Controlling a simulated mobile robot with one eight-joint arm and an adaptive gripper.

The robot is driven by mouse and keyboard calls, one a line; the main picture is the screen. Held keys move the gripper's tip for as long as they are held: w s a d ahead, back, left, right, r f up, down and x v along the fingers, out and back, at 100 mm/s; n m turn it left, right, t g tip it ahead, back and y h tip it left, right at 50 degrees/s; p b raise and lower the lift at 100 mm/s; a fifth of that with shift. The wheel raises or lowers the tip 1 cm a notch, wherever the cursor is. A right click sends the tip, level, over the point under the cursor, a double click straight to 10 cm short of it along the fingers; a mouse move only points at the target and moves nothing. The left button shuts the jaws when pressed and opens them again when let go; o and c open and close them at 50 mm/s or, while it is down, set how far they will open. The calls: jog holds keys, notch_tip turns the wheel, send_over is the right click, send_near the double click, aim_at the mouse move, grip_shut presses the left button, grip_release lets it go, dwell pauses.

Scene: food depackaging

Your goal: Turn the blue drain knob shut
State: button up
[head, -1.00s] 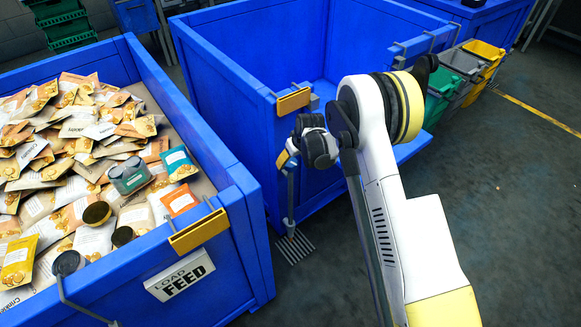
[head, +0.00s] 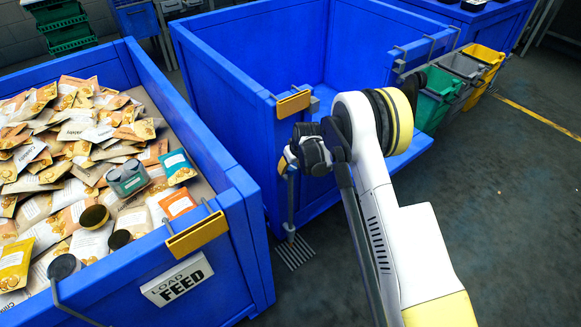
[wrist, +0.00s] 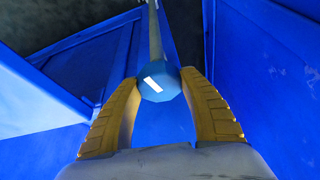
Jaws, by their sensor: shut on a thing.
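The blue drain knob (wrist: 159,84) is a faceted blue piece with a white mark on its face, in the middle of the wrist view. My gripper (wrist: 158,79) has its two yellow fingers on either side of the knob, shut on it. A grey pipe (wrist: 155,35) runs away behind the knob. In the head view my gripper (head: 286,162) is at the front corner of the empty blue bin, and the knob is hidden there behind my gripper and wrist.
The empty blue bin (head: 232,85) stands behind my gripper. A blue feed bin (head: 235,225) full of food packets stands at left. A vertical pipe (head: 291,205) runs down to a floor drain (head: 295,252). Green, grey and yellow bins (head: 487,58) stand at back right. The right floor is clear.

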jog(key=shift+m+h, duration=0.6)
jog(key=shift+m, duration=1.1)
jog(key=shift+t, duration=0.3)
jog(key=o, duration=1.2)
jog(key=a+v, duration=0.1)
jog(key=v, duration=1.1)
jog(key=shift+d, duration=0.45)
jog(key=shift+w, duration=0.1)
